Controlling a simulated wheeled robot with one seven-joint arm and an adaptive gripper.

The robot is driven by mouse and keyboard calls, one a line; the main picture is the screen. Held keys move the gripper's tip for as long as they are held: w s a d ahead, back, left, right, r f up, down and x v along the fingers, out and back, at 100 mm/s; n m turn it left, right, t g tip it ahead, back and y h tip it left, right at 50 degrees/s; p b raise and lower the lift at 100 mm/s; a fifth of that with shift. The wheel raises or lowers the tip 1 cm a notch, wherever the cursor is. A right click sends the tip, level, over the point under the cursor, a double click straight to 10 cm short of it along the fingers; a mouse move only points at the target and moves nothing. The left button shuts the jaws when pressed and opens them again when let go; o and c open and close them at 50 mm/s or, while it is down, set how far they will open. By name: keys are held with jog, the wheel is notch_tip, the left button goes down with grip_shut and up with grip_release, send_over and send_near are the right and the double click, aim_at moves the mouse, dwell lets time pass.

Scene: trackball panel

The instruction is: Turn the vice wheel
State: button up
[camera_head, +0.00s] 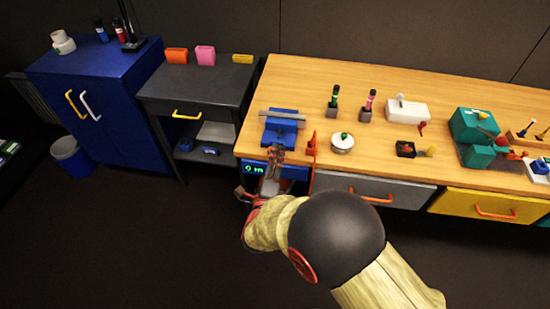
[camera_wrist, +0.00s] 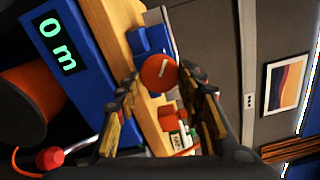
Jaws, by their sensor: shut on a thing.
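The blue vice (camera_head: 281,130) with a grey bar stands at the front left of the wooden bench (camera_head: 300,85). Its round red wheel (camera_wrist: 158,72), with a white mark on its face, is between my fingers in the wrist view. My gripper (camera_wrist: 168,88) is shut on the wheel, one finger at each side. In the head view my gripper (camera_head: 274,158) is at the bench's front edge, just in front of the vice, and hides the wheel. A display (camera_head: 253,169) below the vice reads "0 m"; it also shows in the wrist view (camera_wrist: 57,42).
An orange upright piece (camera_head: 312,145) stands close to the right of my gripper. A grey drawer (camera_head: 345,185) is below. The floor in front is clear.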

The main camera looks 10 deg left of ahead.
jog(key=m, duration=0.5)
jog(key=shift+f, duration=0.25)
dwell(0.3)
jog(key=o, duration=1.1)
jog(key=shift+o, duration=0.2)
jog(key=shift+r, duration=0.1)
jog(key=s, duration=1.2)
